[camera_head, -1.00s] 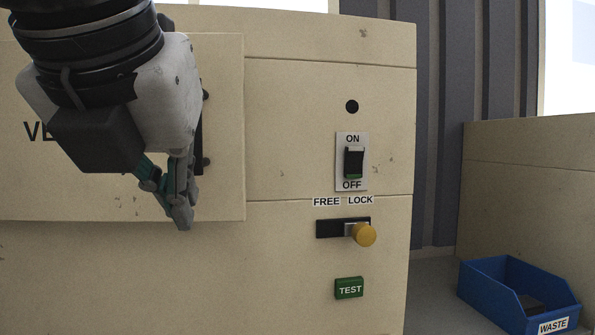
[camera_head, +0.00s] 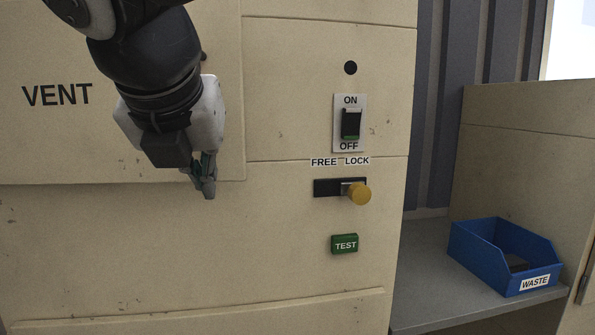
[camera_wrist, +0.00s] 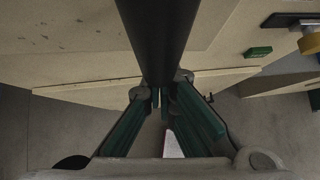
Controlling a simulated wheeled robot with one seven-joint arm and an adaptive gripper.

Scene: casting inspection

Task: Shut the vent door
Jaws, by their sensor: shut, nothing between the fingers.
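The vent door (camera_head: 60,135) is the large cream panel lettered VENT at the left of the head view. Its right and lower edges show as lines; I cannot tell whether it is fully flush. My gripper (camera_head: 208,190) is shut and empty, its fingertips near the door's lower right corner. My arm and gripper hide most of the dark handle, with a small end (camera_head: 204,57) showing. In the wrist view, a thick black bar (camera_wrist: 160,35) stands close in front of the shut fingers (camera_wrist: 165,100). I cannot tell whether they touch it.
Right of the door are an ON/OFF switch (camera_head: 351,123), a slider with a yellow knob (camera_head: 359,193) at the LOCK end, and a green TEST button (camera_head: 344,244). A blue WASTE bin (camera_head: 480,255) stands on a grey shelf (camera_head: 430,290). A ledge (camera_head: 250,312) runs below.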

